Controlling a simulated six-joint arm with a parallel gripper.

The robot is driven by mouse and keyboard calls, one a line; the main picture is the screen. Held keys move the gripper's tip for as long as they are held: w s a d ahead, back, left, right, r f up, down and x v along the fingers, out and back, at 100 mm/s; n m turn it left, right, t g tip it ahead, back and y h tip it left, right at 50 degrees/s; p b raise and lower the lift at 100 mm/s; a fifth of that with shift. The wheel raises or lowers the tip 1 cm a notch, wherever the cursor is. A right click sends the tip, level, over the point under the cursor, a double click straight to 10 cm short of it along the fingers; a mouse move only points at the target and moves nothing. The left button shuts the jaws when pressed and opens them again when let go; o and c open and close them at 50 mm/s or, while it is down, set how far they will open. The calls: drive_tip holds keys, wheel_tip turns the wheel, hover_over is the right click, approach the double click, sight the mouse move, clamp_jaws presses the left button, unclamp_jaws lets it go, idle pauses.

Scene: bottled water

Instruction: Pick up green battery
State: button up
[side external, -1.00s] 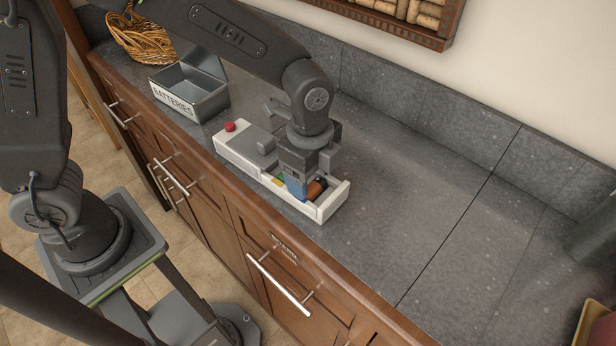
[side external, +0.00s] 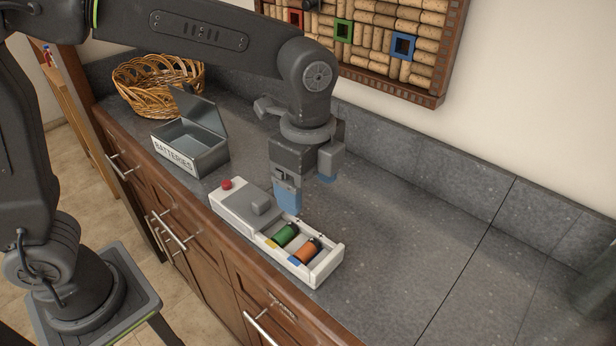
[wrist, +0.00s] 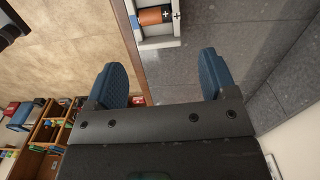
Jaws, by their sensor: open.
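The green battery (side external: 285,235) lies in a slot of the white battery case (side external: 333,262) on the counter. The orange battery (side external: 307,252) lies beside it in the same case, toward the near end. My gripper (side external: 308,190) is open and empty, above and behind the green battery and clear of the case. In the wrist view my gripper (wrist: 162,74) shows two spread blue fingertips with nothing between them. The green battery is out of the wrist view.
An open grey metal box (side external: 188,152) labelled BATTERIES stands behind the case, to the left. A wicker basket (side external: 150,88) is farther back. The counter (side external: 400,235) to the right is clear.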

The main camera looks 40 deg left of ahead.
drive_tip(key=shift+a+r, duration=0.1)
drive_tip(key=shift+r, duration=0.35)
drive_tip(key=s+a+r+n+t, duration=0.2)
drive_tip(key=s+a+n+t, duration=0.3)
drive_tip(key=s+a+n, duration=0.7)
drive_tip(key=a+n, duration=0.3)
drive_tip(key=n, duration=0.1)
drive_tip(key=shift+a+r, duration=0.25)
drive_tip(key=shift+o, duration=1.3)
drive_tip(key=shift+s+a+f+n+t, duration=0.2)
drive_tip(key=shift+s+n+t, duration=0.1)
drive_tip(key=shift+n, duration=0.2)
drive_tip(key=shift+o, duration=0.8)
drive_tip(key=shift+w, duration=0.1)
